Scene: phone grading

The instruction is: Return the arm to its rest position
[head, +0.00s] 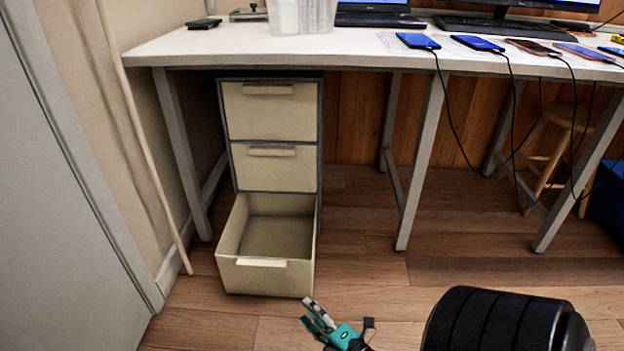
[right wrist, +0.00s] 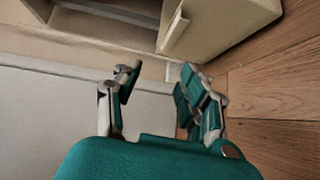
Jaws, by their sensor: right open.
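My right gripper (head: 338,322) is low at the bottom of the head view, in front of the drawer cabinet. In the right wrist view its fingers (right wrist: 158,98) are spread apart with nothing between them. The open bottom drawer (head: 266,262) lies just beyond it, pulled out and empty as far as I can see. In the right wrist view the drawer (right wrist: 222,30) shows at the top, apart from the fingers. My right arm's thick dark link shows at the bottom right of the head view. My left gripper is not in view.
The drawer cabinet (head: 272,112) has two shut upper drawers and stands under a white desk (head: 350,47). Several phones with cables (head: 418,41) lie along the desk's front edge. A wooden stool (head: 560,150) stands under the right part. The floor (head: 365,285) before the desk is clear.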

